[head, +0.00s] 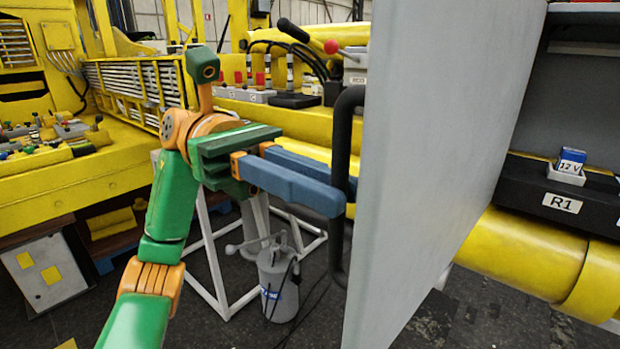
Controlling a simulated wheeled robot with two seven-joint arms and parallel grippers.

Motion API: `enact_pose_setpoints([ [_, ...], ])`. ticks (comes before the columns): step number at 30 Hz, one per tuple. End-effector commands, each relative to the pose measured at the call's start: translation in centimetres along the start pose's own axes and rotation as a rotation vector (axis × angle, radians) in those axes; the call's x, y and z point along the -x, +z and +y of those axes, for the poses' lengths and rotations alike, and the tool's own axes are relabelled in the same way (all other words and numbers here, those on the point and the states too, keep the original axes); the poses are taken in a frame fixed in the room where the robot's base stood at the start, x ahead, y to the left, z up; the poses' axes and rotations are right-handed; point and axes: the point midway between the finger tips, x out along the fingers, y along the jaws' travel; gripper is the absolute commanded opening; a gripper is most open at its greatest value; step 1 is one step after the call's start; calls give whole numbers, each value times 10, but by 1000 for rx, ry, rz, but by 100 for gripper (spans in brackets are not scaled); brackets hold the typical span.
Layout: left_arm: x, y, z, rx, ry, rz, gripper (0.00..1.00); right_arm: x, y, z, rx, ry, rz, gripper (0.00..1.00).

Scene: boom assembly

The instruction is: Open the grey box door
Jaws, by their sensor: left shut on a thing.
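The far finger is partly hidden behind the handle. To the right of the door the grey box interior (580,90) shows, with a black unit labelled R1 (560,203) and a small blue and white 12 V box (568,165). My right gripper is not in view.
Thick yellow pipes (520,250) run below the box. A grey canister (279,285) and a white frame (215,270) stand on the floor below my left gripper. A yellow control console (80,170) is at the left. Red-topped levers (260,80) stand behind the gripper.

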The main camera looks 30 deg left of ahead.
Motion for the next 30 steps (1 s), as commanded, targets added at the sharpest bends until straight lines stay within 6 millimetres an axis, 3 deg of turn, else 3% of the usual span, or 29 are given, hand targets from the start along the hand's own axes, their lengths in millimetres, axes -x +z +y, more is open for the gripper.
enact_pose_setpoints([
  [14,0,0,2,1,4,-1,0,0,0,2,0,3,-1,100],
  [15,0,0,2,1,4,-1,20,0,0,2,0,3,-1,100],
  [18,0,0,1,1,3,-1,45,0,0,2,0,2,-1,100],
  [26,0,0,1,1,3,-1,45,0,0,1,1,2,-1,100],
  [30,12,0,2,3,5,-3,45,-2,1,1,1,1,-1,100],
])
